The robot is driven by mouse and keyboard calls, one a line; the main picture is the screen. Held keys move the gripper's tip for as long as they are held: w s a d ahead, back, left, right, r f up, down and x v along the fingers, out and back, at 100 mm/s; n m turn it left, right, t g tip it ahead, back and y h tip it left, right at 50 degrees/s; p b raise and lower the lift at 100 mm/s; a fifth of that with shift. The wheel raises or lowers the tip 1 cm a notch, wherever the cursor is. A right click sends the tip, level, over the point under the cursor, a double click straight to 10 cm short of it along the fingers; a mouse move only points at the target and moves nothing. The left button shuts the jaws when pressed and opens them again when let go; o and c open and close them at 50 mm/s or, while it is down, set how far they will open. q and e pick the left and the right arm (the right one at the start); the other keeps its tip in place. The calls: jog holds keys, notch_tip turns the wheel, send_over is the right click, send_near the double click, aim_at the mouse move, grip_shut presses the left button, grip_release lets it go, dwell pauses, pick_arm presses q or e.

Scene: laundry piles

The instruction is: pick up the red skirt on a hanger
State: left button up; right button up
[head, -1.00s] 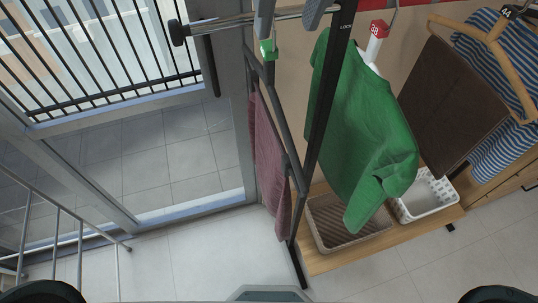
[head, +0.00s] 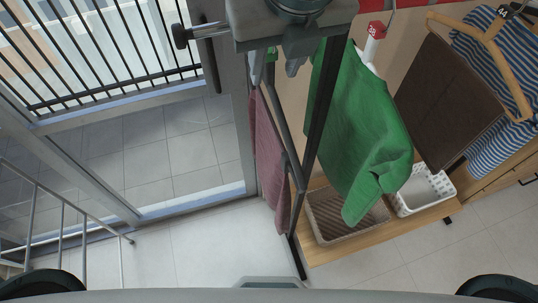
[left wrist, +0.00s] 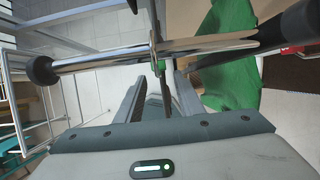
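The red skirt, a dull maroon cloth (head: 268,160), hangs narrow and nearly edge-on at the left end of the clothes rack in the head view. Its hanger top carries a green tag, partly covered by my gripper; the green tag (left wrist: 160,69) also shows in the left wrist view. My left gripper (head: 280,66) is at the rack's rail, above the skirt. In the left wrist view its fingers (left wrist: 158,98) are spread, with the hanger's upper part between them and apparently not clamped. My right gripper is in neither view.
A green shirt (head: 365,140) hangs close on the right, behind a black rack post (head: 318,130). Brown trousers (head: 445,100) and a striped shirt (head: 490,150) hang farther right. Baskets (head: 345,215) stand on the wooden shelf below.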

aim_at(271, 85)
pick_arm(q)
jog(key=shift+w+a+f, duration=0.1)
jog(key=shift+w+f, duration=0.05)
jog(key=shift+f, duration=0.3)
jog(key=shift+w+f+p, duration=0.2)
jog(key=shift+f+p, duration=0.2)
jog(key=shift+f, duration=0.05)
jog(key=p+x, duration=0.1)
jog(key=x, duration=0.2)
jog(key=shift+w, duration=0.1)
jog(key=shift+w+f, duration=0.15)
jog(key=shift+f, duration=0.4)
grip_shut()
